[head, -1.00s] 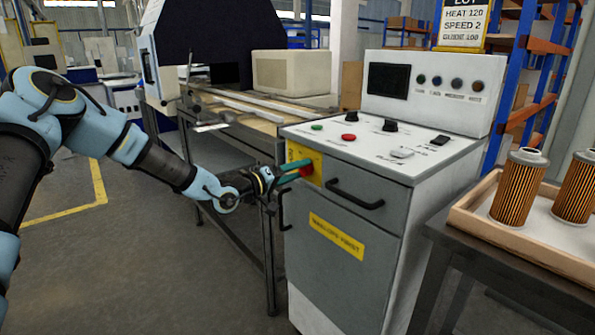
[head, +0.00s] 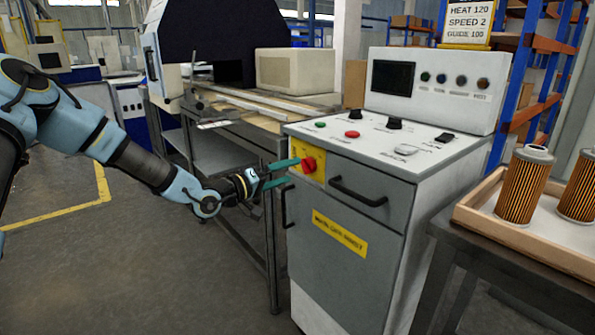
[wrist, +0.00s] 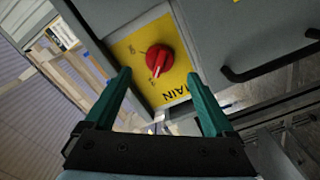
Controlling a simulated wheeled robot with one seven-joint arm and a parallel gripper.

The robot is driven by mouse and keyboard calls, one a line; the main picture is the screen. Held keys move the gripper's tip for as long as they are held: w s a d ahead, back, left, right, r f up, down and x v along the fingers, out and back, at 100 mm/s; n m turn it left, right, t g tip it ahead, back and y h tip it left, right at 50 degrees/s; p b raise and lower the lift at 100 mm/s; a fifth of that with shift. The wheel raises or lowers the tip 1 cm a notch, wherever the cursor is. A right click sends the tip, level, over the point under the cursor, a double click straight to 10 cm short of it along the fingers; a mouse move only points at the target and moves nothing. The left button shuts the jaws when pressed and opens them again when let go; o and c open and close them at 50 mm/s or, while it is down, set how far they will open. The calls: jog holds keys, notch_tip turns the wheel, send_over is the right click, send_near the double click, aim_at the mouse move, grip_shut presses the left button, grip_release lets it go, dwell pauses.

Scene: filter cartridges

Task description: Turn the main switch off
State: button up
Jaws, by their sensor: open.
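The main switch (head: 309,164) is a red rotary knob on a yellow plate (head: 297,152) at the upper left of the cabinet's front. In the wrist view the red knob (wrist: 159,60) shows whole, with a pale pointer mark on its lower part and "MAIN" printed on the plate. Markings beside the knob are too small to read. My gripper (head: 288,172) is open, its two green fingers pointing at the switch from the left. In the wrist view the knob lies beyond and between the fingertips (wrist: 160,80), and the fingers look apart from it.
The grey control cabinet (head: 345,220) has a black drawer handle (head: 357,191) right of the switch. Green and red buttons and black knobs sit on its top. A bench with a tray (head: 520,240) of filter cartridges (head: 523,185) stands at right. Open floor lies at left.

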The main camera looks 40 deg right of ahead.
jog(key=a, duration=0.6)
jog(key=shift+w, duration=0.15)
jog(key=w+a+f+n+t+y+p, duration=0.1)
jog(key=w+a+t+y+p, duration=0.45)
jog(key=a, duration=0.85)
jog(key=w+a+n+y+p, duration=0.1)
jog(key=w+a+y, duration=0.2)
jog(key=a+y, duration=0.8)
jog(key=s+a+r+n+g+p, duration=0.1)
jog(key=s+a+r, duration=0.2)
jog(key=a, duration=0.4)
jog(key=s+a+r+n+g+y+p, duration=0.1)
jog(key=s+a+r, duration=0.2)
jog(key=s+a, duration=0.2)
jog(key=s+a+r+n+g+p, duration=0.1)
jog(key=s+a+r+n, duration=0.1)
jog(key=a, duration=0.9)
jog(key=shift+s+r+p, duration=0.4)
jog(key=shift+s+r, duration=0.45)
jog(key=shift+s, duration=0.1)
